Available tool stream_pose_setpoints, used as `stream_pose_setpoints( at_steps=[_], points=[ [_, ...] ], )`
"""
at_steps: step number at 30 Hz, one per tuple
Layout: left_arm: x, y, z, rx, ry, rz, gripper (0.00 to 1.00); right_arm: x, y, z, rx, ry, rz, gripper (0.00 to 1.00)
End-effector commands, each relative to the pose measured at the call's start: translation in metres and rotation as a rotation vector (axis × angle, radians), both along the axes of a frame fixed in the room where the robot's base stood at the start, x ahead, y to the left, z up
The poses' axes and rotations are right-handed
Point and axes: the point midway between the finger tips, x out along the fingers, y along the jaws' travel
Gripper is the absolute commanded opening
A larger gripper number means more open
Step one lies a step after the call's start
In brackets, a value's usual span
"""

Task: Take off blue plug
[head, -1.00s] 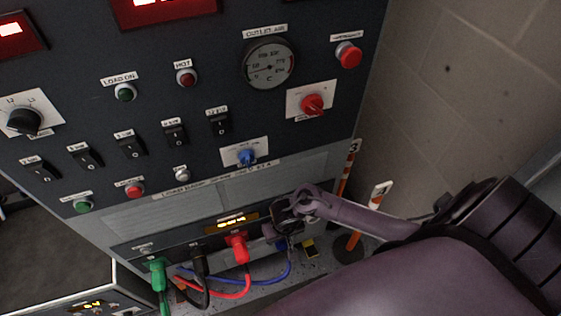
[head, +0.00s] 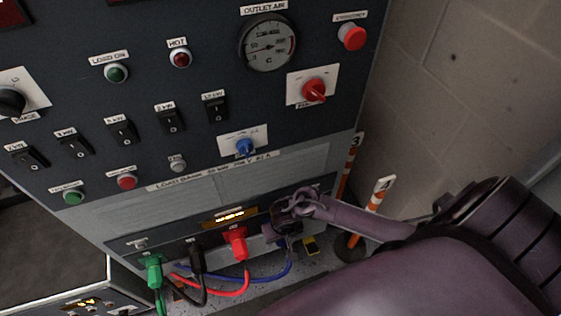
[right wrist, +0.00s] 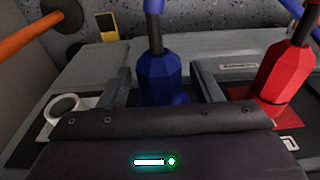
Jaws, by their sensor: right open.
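The blue plug (right wrist: 160,80) stands in the panel's bottom row in the right wrist view, with its blue cable (right wrist: 155,30) leaving its end. My right gripper (right wrist: 163,88) is open, with one finger on each side of the plug and gaps visible between fingers and plug. In the head view my right gripper (head: 286,218) is at the right end of the connector row and mostly hides the blue plug. The blue cable (head: 272,279) loops from there to the left. My left gripper is not in view.
The black plug (head: 196,258) and green plug (head: 152,270) are further left. Orange-striped posts (head: 372,205) stand close on the right, before the wall.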

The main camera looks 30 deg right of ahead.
Motion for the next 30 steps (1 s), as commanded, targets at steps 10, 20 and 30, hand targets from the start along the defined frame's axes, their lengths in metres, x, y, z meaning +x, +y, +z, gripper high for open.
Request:
stream_pose_setpoints(
  at_steps=[10, 20, 30],
  points=[
    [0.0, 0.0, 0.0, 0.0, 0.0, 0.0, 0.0, 0.0, 0.0, 0.0, 0.0, 0.0, 0.0, 0.21],
    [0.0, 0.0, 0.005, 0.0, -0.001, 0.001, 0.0, 0.003, 0.004, 0.001, -0.155, 0.035, 0.002, 0.11],
    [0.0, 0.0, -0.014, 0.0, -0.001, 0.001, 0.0, 0.003, 0.006, -0.004, -0.529, 0.125, 0.001, 0.11]
  ],
)
